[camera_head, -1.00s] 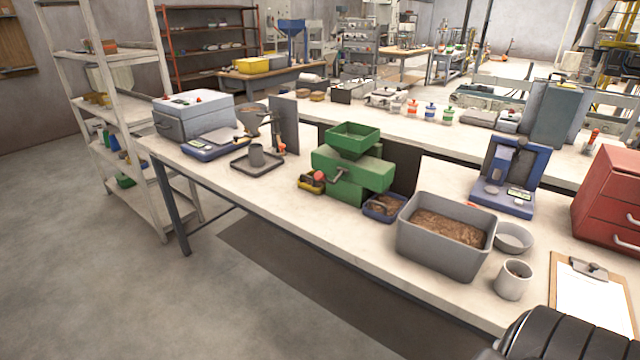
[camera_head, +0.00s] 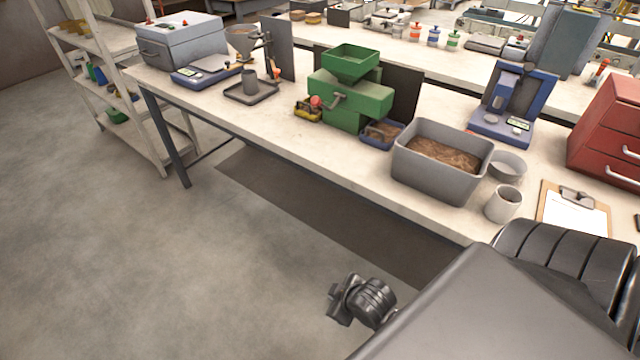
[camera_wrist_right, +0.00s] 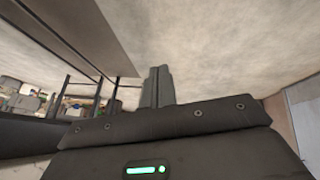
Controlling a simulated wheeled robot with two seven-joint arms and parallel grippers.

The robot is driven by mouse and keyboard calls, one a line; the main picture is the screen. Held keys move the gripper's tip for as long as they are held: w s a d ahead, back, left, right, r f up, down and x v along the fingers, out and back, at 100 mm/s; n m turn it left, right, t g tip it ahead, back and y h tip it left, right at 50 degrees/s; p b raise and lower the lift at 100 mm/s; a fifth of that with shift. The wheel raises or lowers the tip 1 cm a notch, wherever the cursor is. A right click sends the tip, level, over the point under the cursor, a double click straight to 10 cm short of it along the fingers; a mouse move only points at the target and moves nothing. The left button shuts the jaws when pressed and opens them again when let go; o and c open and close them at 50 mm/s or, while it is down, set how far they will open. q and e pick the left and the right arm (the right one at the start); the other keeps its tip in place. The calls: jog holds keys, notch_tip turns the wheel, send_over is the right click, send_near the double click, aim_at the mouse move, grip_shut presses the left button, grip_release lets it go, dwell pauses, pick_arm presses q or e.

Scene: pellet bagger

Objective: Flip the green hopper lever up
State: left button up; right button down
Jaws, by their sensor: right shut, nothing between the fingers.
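The green machine with a square hopper on top (camera_head: 350,62) stands on the near workbench in the head view. A short grey lever (camera_head: 336,103) with a red knob (camera_head: 316,101) shows on its front left side; the lever's exact tilt is too small to tell. My right gripper (camera_head: 343,300) is below and in front of the bench, over the floor, well apart from the machine. In the right wrist view its fingers (camera_wrist_right: 158,87) are together and empty. The machine is not clearly visible in that view. My left gripper is not in view.
The workbench (camera_head: 310,146) edge lies between my right gripper and the machine. A blue tray (camera_head: 372,141) and a grey bin of brown pellets (camera_head: 430,180) stand right of the machine. A tray with a grey cup (camera_head: 250,92) stands to its left. The floor in front is clear.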

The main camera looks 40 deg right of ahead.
aim_at(316, 105)
jog(key=w+d+r+n+t+h, duration=0.3)
jog(key=w+d+r+n+t, duration=0.4)
jog(key=r, duration=0.4)
jog(key=w+d+r+n+t+h, duration=0.3)
jog(key=w+d+r+n+t, duration=0.5)
jog(key=w+r+n+t, duration=0.2)
notch_tip(316, 105, up, 2)
jog(key=shift+w+r+n+h, duration=0.2)
jog(key=shift+w+n+h, duration=0.2)
jog(key=shift+w, duration=0.65)
